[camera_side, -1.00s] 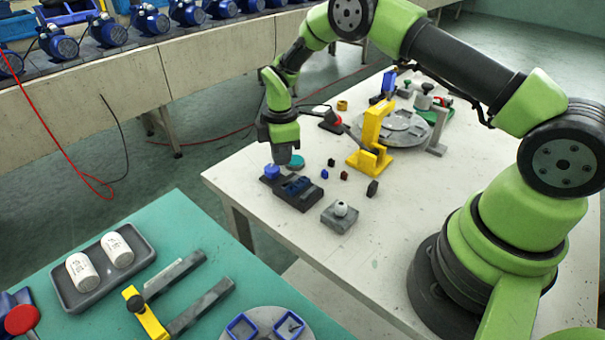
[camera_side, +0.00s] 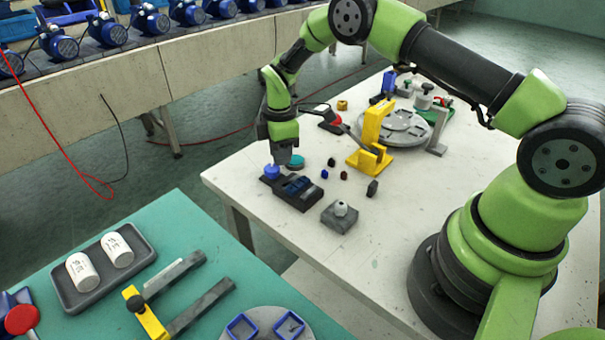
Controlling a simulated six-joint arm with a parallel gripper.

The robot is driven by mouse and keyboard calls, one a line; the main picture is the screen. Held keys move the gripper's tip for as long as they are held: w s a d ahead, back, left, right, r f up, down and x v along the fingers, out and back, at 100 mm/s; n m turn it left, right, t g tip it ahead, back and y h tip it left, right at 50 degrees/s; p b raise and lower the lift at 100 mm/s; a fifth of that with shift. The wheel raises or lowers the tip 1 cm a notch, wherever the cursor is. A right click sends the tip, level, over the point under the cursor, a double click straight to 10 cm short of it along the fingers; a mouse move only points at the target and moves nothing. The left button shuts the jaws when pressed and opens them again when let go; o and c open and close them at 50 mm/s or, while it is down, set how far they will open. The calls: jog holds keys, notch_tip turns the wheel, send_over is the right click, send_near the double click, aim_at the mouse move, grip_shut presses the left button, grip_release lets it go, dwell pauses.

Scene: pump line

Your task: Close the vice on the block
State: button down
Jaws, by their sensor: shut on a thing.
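My gripper (camera_side: 283,163) points down at the knob end of the vice and appears shut on the knob. The fingertips are small and partly hidden, so the contact is not clear.
A grey block with a white knob (camera_side: 340,215) stands in front of the vice. Small dark blocks (camera_side: 372,188) and a yellow stand (camera_side: 371,140) are to the right. The table's front is mostly clear.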

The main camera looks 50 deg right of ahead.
jog(key=r, duration=0.5)
jog(key=shift+s+d, duration=0.3)
